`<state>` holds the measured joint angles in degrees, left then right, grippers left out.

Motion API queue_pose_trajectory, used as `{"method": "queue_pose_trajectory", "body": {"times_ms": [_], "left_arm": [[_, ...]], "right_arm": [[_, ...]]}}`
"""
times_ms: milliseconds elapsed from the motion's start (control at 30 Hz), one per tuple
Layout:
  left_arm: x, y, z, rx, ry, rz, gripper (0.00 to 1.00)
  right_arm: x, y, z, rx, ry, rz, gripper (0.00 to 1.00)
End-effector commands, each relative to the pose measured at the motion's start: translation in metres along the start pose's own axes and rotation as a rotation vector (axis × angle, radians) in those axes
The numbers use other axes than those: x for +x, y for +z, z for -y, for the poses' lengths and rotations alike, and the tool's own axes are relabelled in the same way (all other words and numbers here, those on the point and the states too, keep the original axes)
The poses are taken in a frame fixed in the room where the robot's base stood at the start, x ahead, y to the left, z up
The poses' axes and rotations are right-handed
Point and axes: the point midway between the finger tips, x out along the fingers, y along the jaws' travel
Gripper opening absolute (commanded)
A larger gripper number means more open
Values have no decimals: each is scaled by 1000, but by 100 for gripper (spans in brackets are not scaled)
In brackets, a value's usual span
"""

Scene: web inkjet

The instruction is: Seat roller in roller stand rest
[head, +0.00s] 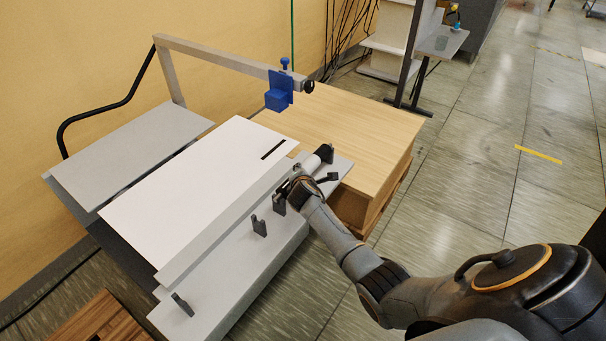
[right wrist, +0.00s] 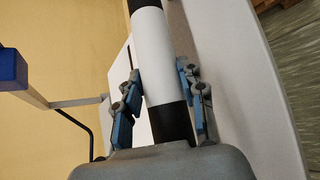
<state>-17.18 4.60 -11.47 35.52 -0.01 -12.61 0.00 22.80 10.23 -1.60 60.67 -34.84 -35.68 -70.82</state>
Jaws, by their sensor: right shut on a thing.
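My right gripper (head: 297,180) is shut on the roller (head: 310,163), a white cylinder with black ends, over the far right end of the grey ledge. In the right wrist view, the gripper's blue-grey fingers (right wrist: 160,90) stand on both sides of the roller (right wrist: 154,55), near its black lower end. Dark upright brackets stand along the ledge, one in the middle (head: 259,227), one at the near end (head: 182,304) and one just beside my gripper (head: 279,203). I cannot tell whether the roller touches any rest. My left gripper is not in view.
A white sheet (head: 190,190) lies on the machine bed behind a long grey bar (head: 215,232). A blue head (head: 279,92) hangs from an arm above it. A wooden-topped box (head: 350,120) stands close behind the roller. Floor on the right is open.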

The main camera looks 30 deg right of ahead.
Motion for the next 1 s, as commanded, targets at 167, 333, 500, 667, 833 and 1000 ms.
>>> {"method": "queue_pose_trajectory", "body": {"times_ms": [167,333,500,667,833,1000], "left_arm": [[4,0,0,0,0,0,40],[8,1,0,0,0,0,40],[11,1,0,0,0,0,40],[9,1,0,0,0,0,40],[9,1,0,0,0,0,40],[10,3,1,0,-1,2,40]], "right_arm": [[3,-1,1,0,5,2,0],[5,-3,4,0,5,2,0],[7,-5,7,0,4,2,0],[6,-5,6,0,4,2,66],[6,-5,8,0,2,1,66],[4,-7,10,0,-2,0,66]]}}
